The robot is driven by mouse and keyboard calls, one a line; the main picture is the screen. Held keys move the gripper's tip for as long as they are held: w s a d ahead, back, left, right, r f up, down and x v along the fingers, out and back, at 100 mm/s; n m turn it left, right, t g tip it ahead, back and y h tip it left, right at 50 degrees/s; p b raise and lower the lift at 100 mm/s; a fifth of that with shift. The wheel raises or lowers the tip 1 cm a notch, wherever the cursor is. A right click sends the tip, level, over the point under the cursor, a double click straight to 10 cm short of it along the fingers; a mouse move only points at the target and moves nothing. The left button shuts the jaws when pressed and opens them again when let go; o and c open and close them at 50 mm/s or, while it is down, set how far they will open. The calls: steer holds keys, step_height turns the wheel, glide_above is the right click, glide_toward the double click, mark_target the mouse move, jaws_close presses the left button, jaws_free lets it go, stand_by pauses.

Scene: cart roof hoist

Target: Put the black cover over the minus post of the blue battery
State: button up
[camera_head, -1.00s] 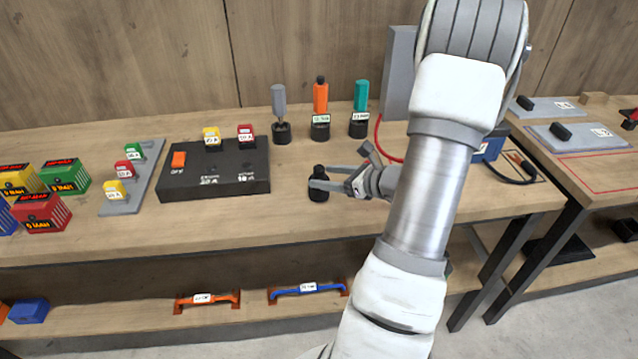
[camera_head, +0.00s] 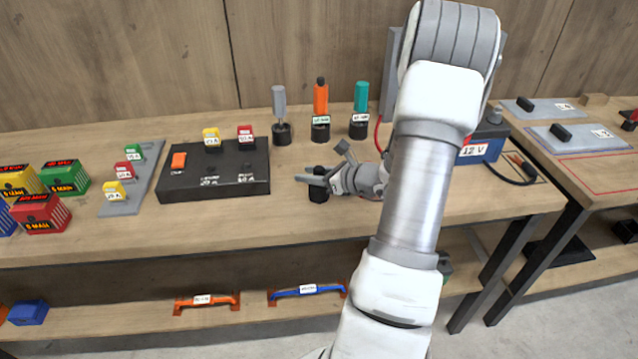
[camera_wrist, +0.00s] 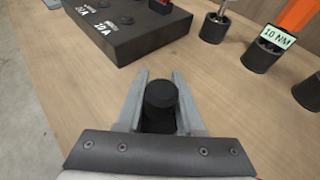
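The black cover (camera_head: 318,194) stands upright on the bench, right of the black fuse box. In the wrist view the black cover (camera_wrist: 161,100) is between the two fingers of my gripper (camera_wrist: 160,78), with narrow gaps that look free on both sides. My gripper (camera_head: 316,178) is open around it in the head view too. The blue battery (camera_head: 472,152), labelled 12 V, stands at the bench's right end, partly hidden behind my arm. A dark grey post or cap (camera_head: 493,116) shows on its top right; I cannot tell its polarity.
The black fuse box (camera_head: 215,185) lies left of the cover. Screwdriver-like tools in black holders, grey (camera_head: 280,115), orange (camera_head: 320,110) and teal (camera_head: 360,110), stand behind. A black cable (camera_head: 512,178) lies right of the battery. The bench front is clear.

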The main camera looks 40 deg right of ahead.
steer(key=shift+f, duration=0.1)
jaws_close()
